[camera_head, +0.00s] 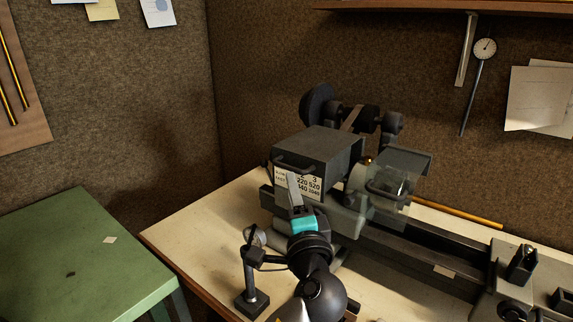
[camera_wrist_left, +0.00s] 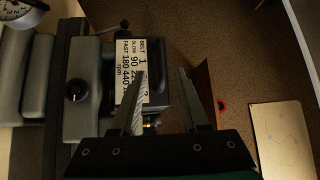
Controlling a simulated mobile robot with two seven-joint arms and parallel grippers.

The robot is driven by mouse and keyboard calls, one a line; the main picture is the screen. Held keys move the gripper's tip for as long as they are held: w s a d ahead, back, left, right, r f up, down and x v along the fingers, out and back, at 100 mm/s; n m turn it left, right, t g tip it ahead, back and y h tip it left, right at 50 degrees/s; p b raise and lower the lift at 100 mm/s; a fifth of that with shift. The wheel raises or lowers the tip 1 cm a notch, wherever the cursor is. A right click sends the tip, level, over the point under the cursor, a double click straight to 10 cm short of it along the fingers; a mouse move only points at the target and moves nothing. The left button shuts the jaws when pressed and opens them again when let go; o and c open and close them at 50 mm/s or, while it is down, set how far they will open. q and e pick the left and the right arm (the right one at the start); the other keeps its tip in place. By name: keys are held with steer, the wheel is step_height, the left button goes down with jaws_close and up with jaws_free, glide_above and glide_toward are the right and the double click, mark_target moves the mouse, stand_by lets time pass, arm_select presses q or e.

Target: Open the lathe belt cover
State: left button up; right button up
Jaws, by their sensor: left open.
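The lathe belt cover (camera_head: 318,147) is a dark grey box on the lathe's headstock, with a dark handle (camera_head: 293,164) on its front. It looks shut. A white belt speed label (camera_head: 306,186) is on the front under the handle; it also shows sideways in the left wrist view (camera_wrist_left: 127,62). My left gripper (camera_head: 294,182) is in front of the label, below the handle, and hides part of the label. I cannot tell whether a finger touches the cover.
A clear chuck guard (camera_head: 392,182) stands right of the cover, above the lathe bed (camera_head: 420,250). A motor with pulleys (camera_head: 362,118) is behind. A green table (camera_head: 75,255) stands at left.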

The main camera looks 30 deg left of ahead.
mark_target(286, 165)
arm_select(q)
steer(key=x, duration=0.8)
steer(key=shift+w+a+p, duration=0.2)
steer(key=shift+p, duration=0.15)
jaws_close()
stand_by(1.0)
